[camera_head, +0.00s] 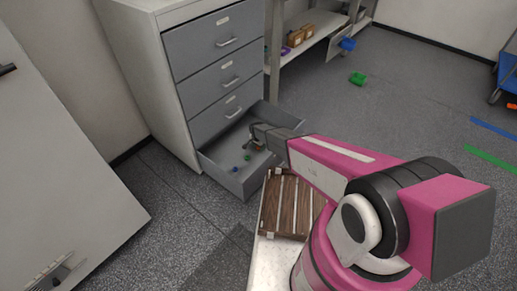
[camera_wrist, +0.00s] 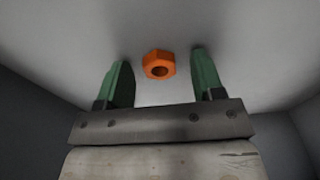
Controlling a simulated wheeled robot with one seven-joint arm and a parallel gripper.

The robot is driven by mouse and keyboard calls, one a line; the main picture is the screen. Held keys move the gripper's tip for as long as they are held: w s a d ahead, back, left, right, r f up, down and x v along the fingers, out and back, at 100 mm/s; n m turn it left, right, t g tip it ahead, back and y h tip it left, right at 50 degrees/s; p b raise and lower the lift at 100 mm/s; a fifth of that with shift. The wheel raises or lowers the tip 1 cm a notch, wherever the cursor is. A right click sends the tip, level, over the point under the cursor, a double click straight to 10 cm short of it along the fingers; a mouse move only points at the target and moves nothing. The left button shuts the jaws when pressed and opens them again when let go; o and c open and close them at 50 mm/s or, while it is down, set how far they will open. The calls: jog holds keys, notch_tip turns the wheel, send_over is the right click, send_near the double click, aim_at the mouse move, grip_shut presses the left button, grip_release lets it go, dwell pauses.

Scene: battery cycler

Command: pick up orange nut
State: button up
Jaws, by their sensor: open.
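The orange nut (camera_wrist: 158,65) lies on the light grey floor of a drawer in the wrist view, near the top middle. It has a hexagonal outline with a dark hole. My gripper (camera_wrist: 160,65) is open, with one green finger on each side of the nut and gaps between. I cannot tell how far above the drawer floor the fingertips are. In the head view my gripper (camera_head: 259,142) reaches into the open bottom drawer (camera_head: 221,177). The nut is not clearly visible there.
The grey cabinet (camera_head: 205,75) stands behind. A slatted wooden tray (camera_head: 285,205) is in front.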

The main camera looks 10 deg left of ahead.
jog(key=c, duration=1)
jog(key=shift+r, duration=0.1)
